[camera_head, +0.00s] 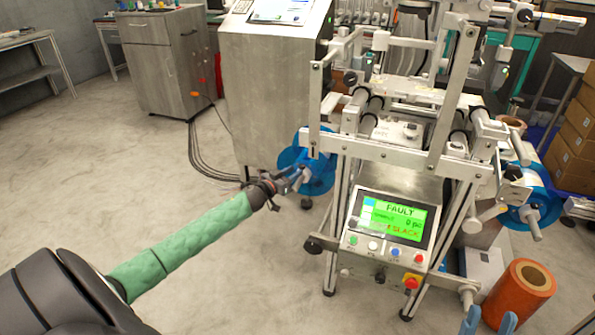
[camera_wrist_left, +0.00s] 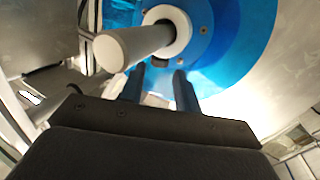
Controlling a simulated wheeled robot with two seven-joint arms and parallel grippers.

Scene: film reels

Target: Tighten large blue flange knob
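A large blue flange (camera_head: 318,176) is on the left side of the machine, low down. In the left wrist view the blue flange (camera_wrist_left: 245,45) fills the upper right, with a raised blue hub around a white ring and a pale grey shaft (camera_wrist_left: 135,45) sticking out. My left gripper (camera_head: 300,181) is at this flange. Its two fingers (camera_wrist_left: 160,90) are apart, with their tips just below the hub; I cannot tell whether they touch it. No separate knob is clearly distinguishable. My right gripper (camera_head: 489,322) shows only two blue fingertips, apart, at the bottom edge.
The machine's panel (camera_head: 393,222) reads FAULT, 0 psi and SLACK. Another blue flange (camera_head: 537,195) is on the machine's right side. An orange roll (camera_head: 520,292) stands near my right gripper. A metal cabinet (camera_head: 270,95) stands behind. The floor at left is clear.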

